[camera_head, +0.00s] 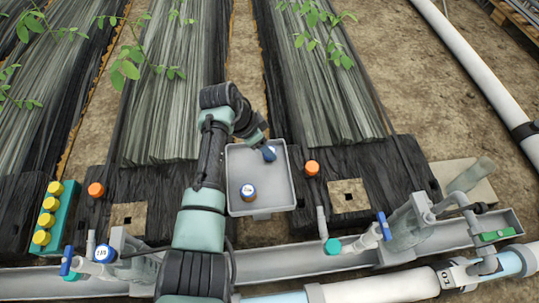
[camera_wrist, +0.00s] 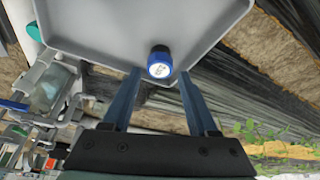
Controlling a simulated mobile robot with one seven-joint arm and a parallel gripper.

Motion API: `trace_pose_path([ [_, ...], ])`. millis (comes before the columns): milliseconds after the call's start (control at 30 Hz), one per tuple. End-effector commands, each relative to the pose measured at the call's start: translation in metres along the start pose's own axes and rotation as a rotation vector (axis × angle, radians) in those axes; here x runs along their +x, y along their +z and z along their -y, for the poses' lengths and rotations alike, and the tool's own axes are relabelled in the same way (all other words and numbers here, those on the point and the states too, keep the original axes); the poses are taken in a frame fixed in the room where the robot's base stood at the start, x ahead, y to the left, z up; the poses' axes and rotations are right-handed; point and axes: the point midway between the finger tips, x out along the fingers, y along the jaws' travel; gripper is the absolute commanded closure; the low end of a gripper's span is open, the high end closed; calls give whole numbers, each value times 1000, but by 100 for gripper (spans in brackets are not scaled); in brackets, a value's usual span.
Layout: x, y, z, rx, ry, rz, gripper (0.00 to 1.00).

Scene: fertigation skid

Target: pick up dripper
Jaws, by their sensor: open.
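A dripper with a blue ring and a marked white face (camera_head: 248,191) stands in the grey tray (camera_head: 285,198). My gripper (camera_head: 268,153) is over the far right part of this tray, its blue fingers pointing down. In the wrist view, a blue dripper with a white face (camera_wrist: 160,62) appears just past the tips of my gripper (camera_wrist: 160,73), near the edge of the tray (camera_wrist: 215,40). The fingers are apart and nothing is held. I cannot tell how much height separates the fingertips from the dripper.
Another blue-ringed piece with a white face (camera_head: 103,254) is at the left by the grey gutter (camera_head: 300,266). Orange caps (camera_head: 312,168) flank the tray. A teal block with several yellow caps (camera_head: 46,222) is at far left. Pipes and valves run along the front.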

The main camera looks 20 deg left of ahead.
Motion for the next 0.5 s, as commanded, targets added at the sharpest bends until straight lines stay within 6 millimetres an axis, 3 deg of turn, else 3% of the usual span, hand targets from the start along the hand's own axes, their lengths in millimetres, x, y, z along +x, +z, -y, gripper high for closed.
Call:
trace_pose_path([
  [33, 12, 4, 0, 1, 0, 1, 41],
  [233, 36, 5, -1, 1, 1, 2, 41],
  [500, 38, 3, -1, 0, 0, 0, 41],
])
